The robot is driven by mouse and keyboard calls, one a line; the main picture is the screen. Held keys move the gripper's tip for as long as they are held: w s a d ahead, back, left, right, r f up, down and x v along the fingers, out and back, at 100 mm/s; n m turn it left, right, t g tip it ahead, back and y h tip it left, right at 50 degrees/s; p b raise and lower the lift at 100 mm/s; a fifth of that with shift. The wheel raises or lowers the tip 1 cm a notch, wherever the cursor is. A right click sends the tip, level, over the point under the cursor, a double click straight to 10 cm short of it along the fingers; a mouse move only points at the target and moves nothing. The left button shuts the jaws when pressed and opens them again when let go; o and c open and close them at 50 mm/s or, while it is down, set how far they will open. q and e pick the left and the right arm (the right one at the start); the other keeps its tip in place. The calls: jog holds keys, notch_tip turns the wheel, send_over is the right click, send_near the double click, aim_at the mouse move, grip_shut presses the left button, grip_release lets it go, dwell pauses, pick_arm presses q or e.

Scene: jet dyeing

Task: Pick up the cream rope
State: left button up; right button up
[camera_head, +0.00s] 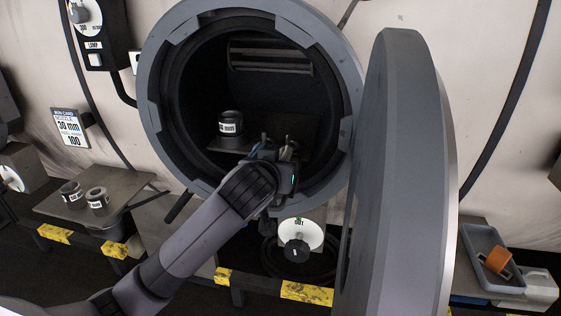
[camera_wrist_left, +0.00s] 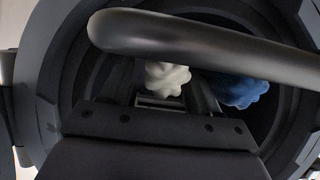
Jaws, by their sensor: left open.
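The cream rope (camera_wrist_left: 165,78) shows in the left wrist view as a pale, lumpy twisted end, framed between my left gripper's two fingers. A blue rope end (camera_wrist_left: 239,88) is beside it on the right, outside the fingers. My left gripper (camera_head: 276,152) is at the mouth of the round vessel (camera_head: 350,98) in the head view, with its fingers (camera_wrist_left: 163,92) open around or in front of the cream rope; contact cannot be told. The arm and gripper hide most of both ropes in the head view. My right gripper is not in view.
A thick dark bar (camera_wrist_left: 200,42) crosses the left wrist view close to the camera. The vessel's heavy door (camera_head: 398,170) stands open at right. A labelled ring (camera_head: 231,123) stands inside the vessel. Two rings (camera_head: 97,198) lie on the left shelf; a grey tray (camera_head: 478,243) is at right.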

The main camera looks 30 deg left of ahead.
pick_arm(q)
jog(key=shift+w+a+f, duration=0.1)
jog(key=shift+w+f, duration=0.15)
jog(key=shift+w, duration=0.25)
grip_shut()
jog(key=shift+r, duration=0.2)
